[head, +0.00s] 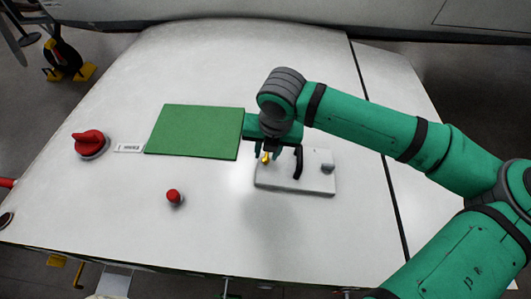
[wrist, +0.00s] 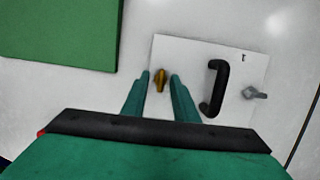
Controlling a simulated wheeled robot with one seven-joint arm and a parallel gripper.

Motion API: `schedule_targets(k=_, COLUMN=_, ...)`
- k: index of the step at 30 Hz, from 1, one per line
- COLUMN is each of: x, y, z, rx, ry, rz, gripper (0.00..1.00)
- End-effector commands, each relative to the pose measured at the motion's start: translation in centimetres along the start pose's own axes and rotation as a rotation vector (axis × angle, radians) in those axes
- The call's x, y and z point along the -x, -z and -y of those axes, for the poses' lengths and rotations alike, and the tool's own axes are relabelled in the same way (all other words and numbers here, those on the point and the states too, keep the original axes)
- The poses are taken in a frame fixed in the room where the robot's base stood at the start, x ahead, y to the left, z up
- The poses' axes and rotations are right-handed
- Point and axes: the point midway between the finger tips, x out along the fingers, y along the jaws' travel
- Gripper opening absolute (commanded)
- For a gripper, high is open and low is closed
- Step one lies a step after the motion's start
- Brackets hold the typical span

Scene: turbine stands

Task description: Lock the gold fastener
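The gold fastener (wrist: 160,79) is a small gold knob on the left part of a white plate (wrist: 190,50). In the wrist view it points up and down the picture. My gripper (wrist: 160,76) is open, with one green finger on each side of the fastener and a small gap showing on both sides. In the head view my gripper (head: 265,152) is over the left end of the plate (head: 305,188), and the gold fastener (head: 265,158) shows just below it. I cannot tell whether the fingers touch the fastener.
A black handle (wrist: 215,88) and a grey latch (wrist: 255,93) are on the same plate, right of the fastener. A green panel (head: 195,131), a red rotary knob (head: 90,143) and a red button (head: 174,197) are to the left on the white surface.

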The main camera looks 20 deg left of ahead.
Motion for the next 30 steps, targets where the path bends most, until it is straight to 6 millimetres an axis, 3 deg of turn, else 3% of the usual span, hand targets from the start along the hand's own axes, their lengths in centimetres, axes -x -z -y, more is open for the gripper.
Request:
schedule_targets(k=6, x=-0.83, y=0.02, z=0.07, rx=-0.002, ry=0.000, rz=-0.001, gripper=0.27)
schedule_targets(k=23, x=-0.86, y=0.00, z=-0.12, rx=0.002, ry=0.001, rz=0.000, gripper=0.27)
schedule_targets(k=27, x=-0.87, y=0.01, z=-0.13, rx=0.002, ry=0.000, rz=0.000, gripper=0.00)
schedule_targets(k=30, x=-0.86, y=0.00, z=-0.12, rx=0.002, ry=0.000, rz=0.000, gripper=0.00)
